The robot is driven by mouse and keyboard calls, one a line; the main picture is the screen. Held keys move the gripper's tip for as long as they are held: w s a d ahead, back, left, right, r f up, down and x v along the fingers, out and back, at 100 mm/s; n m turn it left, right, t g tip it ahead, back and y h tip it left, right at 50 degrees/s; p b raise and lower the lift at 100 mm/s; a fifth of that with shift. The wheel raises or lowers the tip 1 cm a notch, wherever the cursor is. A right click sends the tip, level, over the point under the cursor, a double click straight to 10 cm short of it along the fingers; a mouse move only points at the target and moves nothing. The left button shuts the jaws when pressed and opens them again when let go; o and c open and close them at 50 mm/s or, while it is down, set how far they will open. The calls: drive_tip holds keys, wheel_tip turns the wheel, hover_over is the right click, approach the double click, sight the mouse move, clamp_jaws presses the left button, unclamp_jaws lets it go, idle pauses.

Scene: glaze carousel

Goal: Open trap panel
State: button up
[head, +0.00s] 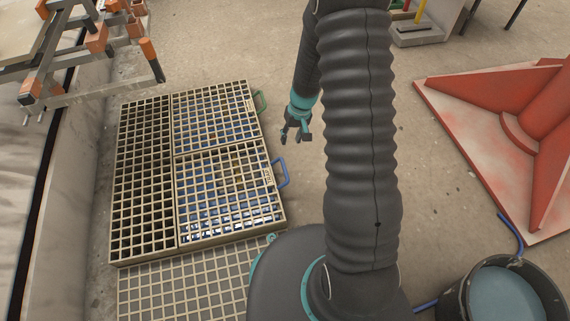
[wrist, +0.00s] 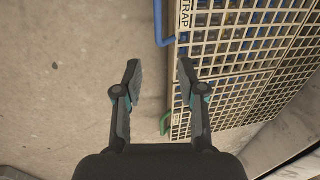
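The trap panel (head: 232,195) is a cream grid in the near right part of the grating. It lies flat and closed, with blue parts showing beneath. Its blue handle (head: 281,174) sticks out from the right edge. In the wrist view the panel's edge carries a "TRAP" label (wrist: 185,15), and the blue handle (wrist: 158,28) shows at the top. My gripper (head: 295,134) hangs above the floor, right of the grating and beyond the blue handle. Its fingers are apart and empty in the wrist view (wrist: 158,67), between the blue handle and a green handle.
A second grid panel (head: 213,112) with the green handle (head: 261,101) lies behind the trap panel. A plain grating (head: 145,170) is on the left. A red base (head: 490,150) and a bucket (head: 505,295) stand at right. The floor right of the panels is clear.

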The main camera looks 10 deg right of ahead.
sight(284, 166)
drive_tip(key=f+b, duration=0.1)
drive_tip(key=f, duration=0.4)
drive_tip(key=a+f, duration=0.1)
drive_tip(key=f, duration=0.4)
drive_tip(key=a+f+b, duration=0.1)
drive_tip(key=f, duration=0.4)
drive_tip(key=shift+a+b, duration=0.25)
drive_tip(key=shift+b, duration=0.1)
clamp_jaws()
